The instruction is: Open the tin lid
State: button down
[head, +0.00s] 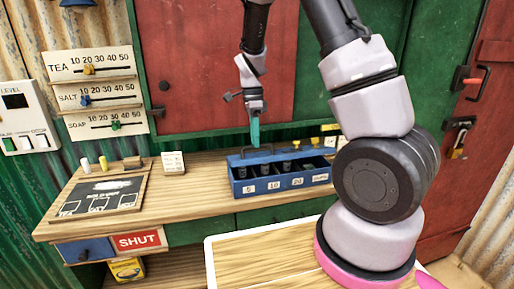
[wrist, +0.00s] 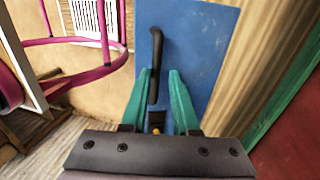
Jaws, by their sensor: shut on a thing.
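The blue tin (head: 240,187) stands on the wooden counter, with labelled compartments along its front and dark weights visible inside. Its blue lid (wrist: 207,50) fills the middle of the wrist view and carries a black bar handle (wrist: 155,45). In the head view the lid is raised at the back of the tin, so the compartments show; its exact angle is hard to tell. My gripper (head: 255,133) points down at the tin's back left. Its teal fingers (wrist: 160,75) are shut on the handle, one on each side of it.
A light wooden board (head: 235,262) is in front. The red panel (head: 210,70) and green wall stand close behind.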

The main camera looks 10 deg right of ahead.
jog(key=w+r, duration=0.2)
jog(key=w, duration=0.4)
jog(key=shift+w, duration=0.3)
dwell(0.3)
jog(key=c, duration=0.9)
grip_release()
jog(key=v, duration=0.3)
jog(key=s+v, duration=0.1)
jog(key=v, duration=0.2)
jog(key=s+v, duration=0.1)
jog(key=v, duration=0.3)
jog(key=shift+r, duration=0.15)
